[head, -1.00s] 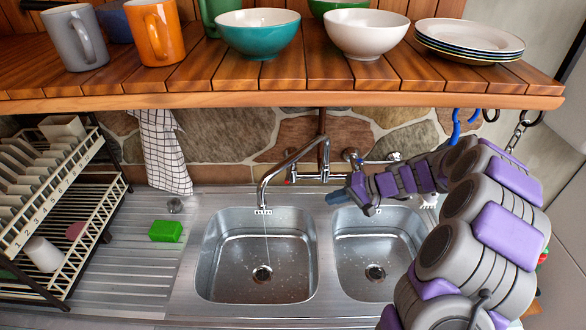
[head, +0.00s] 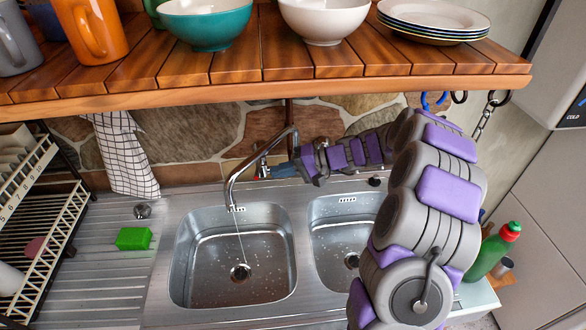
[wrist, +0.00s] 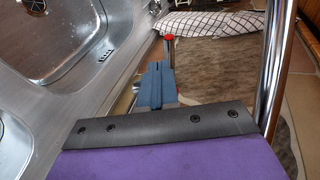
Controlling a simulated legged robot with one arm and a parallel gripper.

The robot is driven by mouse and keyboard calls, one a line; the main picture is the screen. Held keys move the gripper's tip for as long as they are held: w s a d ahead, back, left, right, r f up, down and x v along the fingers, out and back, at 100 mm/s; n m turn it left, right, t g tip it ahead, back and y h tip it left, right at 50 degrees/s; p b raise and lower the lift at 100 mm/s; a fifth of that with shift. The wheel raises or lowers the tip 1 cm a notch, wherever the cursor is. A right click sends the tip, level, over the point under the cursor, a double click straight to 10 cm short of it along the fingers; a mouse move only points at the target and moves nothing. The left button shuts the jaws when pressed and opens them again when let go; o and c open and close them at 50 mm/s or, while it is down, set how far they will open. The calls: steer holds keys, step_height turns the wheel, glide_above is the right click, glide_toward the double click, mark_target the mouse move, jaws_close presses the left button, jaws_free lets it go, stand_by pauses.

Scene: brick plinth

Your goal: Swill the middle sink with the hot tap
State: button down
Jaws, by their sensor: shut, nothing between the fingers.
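A steel left sink bowl (head: 235,290) and a right sink bowl (head: 345,215) show in the head view. My arm hides part of the right bowl and what lies beyond it, so I cannot tell which is the middle sink. The chrome spout (head: 231,185) hangs over the left bowl, and a thin stream of water (head: 240,240) falls near its drain. My gripper (head: 282,171) is shut and empty beside the tap at the wall. In the wrist view its blue fingers (wrist: 155,86) point toward a red-topped tap handle (wrist: 168,38); contact is unclear.
A wooden shelf (head: 330,88) with bowls, mugs and plates overhangs the sinks. A green sponge (head: 133,238) lies on the drainer, a plate rack (head: 40,220) stands left, and a checked towel (head: 125,155) hangs on the wall. A green bottle (head: 492,252) stands right.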

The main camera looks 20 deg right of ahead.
mark_target(259, 167)
steer(key=x, duration=0.3)
steer(key=shift+s+a+r, duration=0.1)
steer(key=shift+s+r, duration=0.1)
steer(key=shift+b, duration=0.4)
